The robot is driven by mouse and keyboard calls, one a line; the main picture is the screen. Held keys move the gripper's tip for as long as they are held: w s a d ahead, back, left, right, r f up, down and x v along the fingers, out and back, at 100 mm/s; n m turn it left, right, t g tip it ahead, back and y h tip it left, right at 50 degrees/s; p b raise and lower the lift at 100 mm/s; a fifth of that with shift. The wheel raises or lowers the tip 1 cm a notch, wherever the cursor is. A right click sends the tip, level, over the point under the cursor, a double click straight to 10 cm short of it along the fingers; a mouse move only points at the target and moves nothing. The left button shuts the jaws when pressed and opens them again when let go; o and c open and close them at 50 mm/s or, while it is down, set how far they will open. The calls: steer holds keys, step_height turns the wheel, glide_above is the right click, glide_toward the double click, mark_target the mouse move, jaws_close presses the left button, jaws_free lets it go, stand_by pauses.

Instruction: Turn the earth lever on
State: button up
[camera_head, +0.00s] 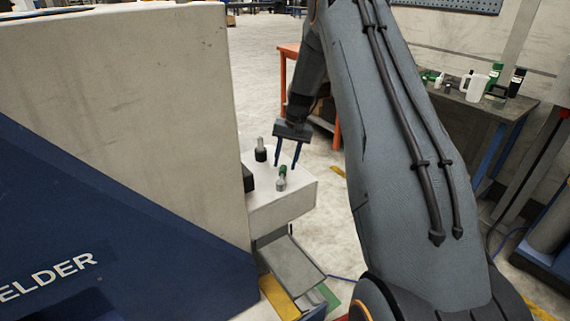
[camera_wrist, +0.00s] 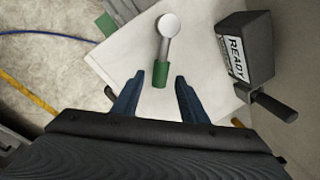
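The lever with a green grip (camera_head: 282,171) and a pale round hub stands on top of the white box (camera_head: 286,202); no label names it as the earth lever. In the wrist view its green grip (camera_wrist: 160,76) points toward me, with the hub (camera_wrist: 169,25) farther off. My gripper (camera_head: 285,167) is open, pointing down over the box. In the wrist view its blue fingers (camera_wrist: 160,83) stand either side of the green grip's end, with gaps on both sides. I cannot tell its height above the grip.
A second lever with a black grip (camera_head: 261,153) stands behind on the same box. A dark block marked READY (camera_wrist: 247,48) is beside it. The tall pale cabinet wall (camera_head: 130,95) of the blue welder rises at left. Open floor lies beyond the box.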

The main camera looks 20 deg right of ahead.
steer(key=shift+w+a+f, duration=0.1)
steer(key=shift+f, duration=0.5)
steer(key=shift+w+a+f, duration=0.1)
steer(key=shift+f, duration=0.45)
jaws_close()
